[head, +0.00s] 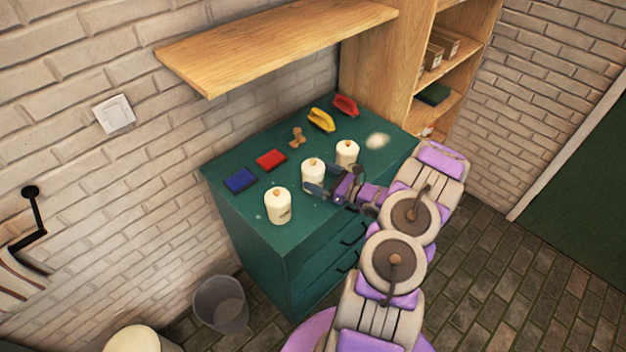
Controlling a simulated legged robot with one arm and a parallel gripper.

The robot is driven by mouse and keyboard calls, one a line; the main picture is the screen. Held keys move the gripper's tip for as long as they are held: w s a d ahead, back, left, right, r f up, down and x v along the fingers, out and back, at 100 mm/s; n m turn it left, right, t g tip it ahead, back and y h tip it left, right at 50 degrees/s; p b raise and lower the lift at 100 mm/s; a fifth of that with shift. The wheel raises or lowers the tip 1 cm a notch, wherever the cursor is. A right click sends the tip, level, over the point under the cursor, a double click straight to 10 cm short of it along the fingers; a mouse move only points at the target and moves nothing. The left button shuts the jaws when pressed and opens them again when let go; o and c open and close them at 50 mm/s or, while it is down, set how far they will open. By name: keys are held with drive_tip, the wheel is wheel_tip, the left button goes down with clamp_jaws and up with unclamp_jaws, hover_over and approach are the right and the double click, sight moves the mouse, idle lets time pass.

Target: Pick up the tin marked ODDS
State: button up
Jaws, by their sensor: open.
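Three cream tins with small orange-brown knobs stand upright on the green cabinet top (226,172): a left tin (278,207), a middle tin (313,174) and a right tin (347,153). The left tin has a small dark mark on its side, too small to read. I cannot tell which tin is marked ODDS. My gripper (324,183) is open at the right side of the middle tin and covers part of its lower right. I cannot tell whether the fingers touch it. My gripper also sits just below the right tin.
A blue block (240,180), a red block (271,159), a small brown object (297,137), a yellow brush-like item (321,120) and a red one (345,105) lie along the back. A wooden shelf (270,45) overhangs behind. A grey bin (221,304) stands on the floor.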

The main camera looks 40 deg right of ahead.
sight(305, 176)
drive_tip(key=shift+w+f, duration=0.45)
drive_tip(key=shift+w, duration=0.1)
drive_tip(key=shift+w+a+b, duration=0.15)
drive_tip(key=shift+w+b, duration=0.15)
drive_tip(key=shift+w, duration=0.05)
drive_tip(key=w+a, duration=0.1)
drive_tip(key=a, duration=0.1)
drive_tip(key=shift+w+a+r, duration=0.2)
drive_tip(key=shift+w+a, duration=0.15)
drive_tip(key=shift+a+r, duration=0.1)
drive_tip(key=shift+a, duration=0.05)
drive_tip(key=shift+d, duration=0.9)
drive_tip(key=c, duration=0.5)
drive_tip(key=shift+s+d, duration=0.1)
drive_tip(key=shift+d, duration=0.05)
drive_tip(key=shift+c, duration=1.5)
drive_tip(key=shift+a, duration=0.65)
drive_tip(key=shift+c, duration=1.3)
